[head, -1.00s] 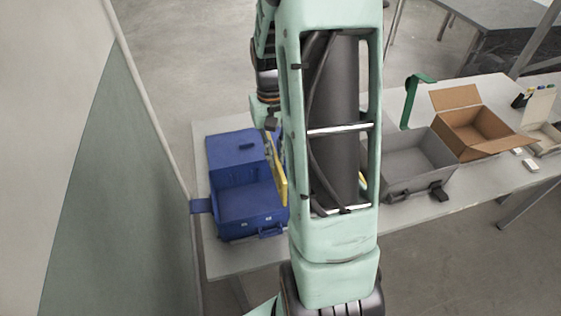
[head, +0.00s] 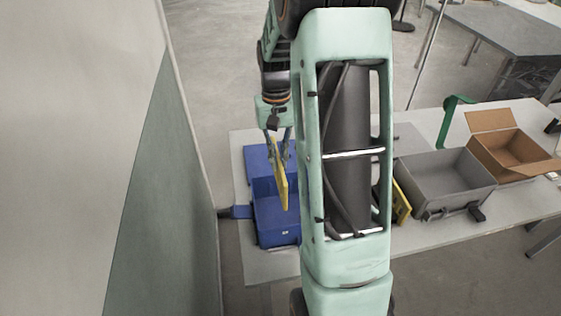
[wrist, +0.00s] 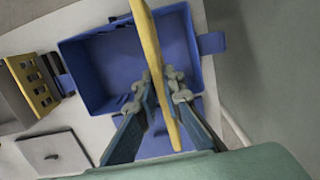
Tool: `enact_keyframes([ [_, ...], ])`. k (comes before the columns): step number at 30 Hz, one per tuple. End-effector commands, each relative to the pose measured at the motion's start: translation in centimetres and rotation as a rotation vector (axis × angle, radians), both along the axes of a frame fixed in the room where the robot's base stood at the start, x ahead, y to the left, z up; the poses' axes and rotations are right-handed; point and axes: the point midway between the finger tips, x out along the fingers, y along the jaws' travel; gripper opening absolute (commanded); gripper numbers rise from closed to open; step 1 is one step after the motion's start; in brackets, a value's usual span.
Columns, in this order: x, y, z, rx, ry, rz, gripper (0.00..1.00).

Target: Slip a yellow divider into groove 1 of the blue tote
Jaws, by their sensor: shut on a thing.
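My gripper (head: 279,146) is shut on a yellow divider (head: 281,187), which hangs down on edge from the fingers. In the wrist view the fingers (wrist: 167,84) pinch the divider (wrist: 153,55) from both sides. The blue tote (head: 277,232) stands open at the left end of the table, its lid folded out behind. In the wrist view the tote (wrist: 75,72) looks empty, with the divider across its opening. The divider appears above the tote; I cannot tell if its lower edge touches. The grooves cannot be made out.
A grey crate (head: 447,207) stands right of my arm, with a slotted yellow piece (head: 401,202) beside it. A wall panel (head: 165,220) borders the table's left side.

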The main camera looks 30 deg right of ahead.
Motion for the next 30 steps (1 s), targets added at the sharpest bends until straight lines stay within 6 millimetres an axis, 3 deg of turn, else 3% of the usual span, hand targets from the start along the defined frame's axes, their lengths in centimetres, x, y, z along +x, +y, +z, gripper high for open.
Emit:
enact_keyframes([
  [8,0.0,0.0,-1.3,0.0,0.0,0.0,0.0],
  [21,0.0,0.0,-5.3,0.0,0.0,0.0,0.0],
  [30,0.0,0.0,-6.0,0.0,0.0,0.0,0.0],
])
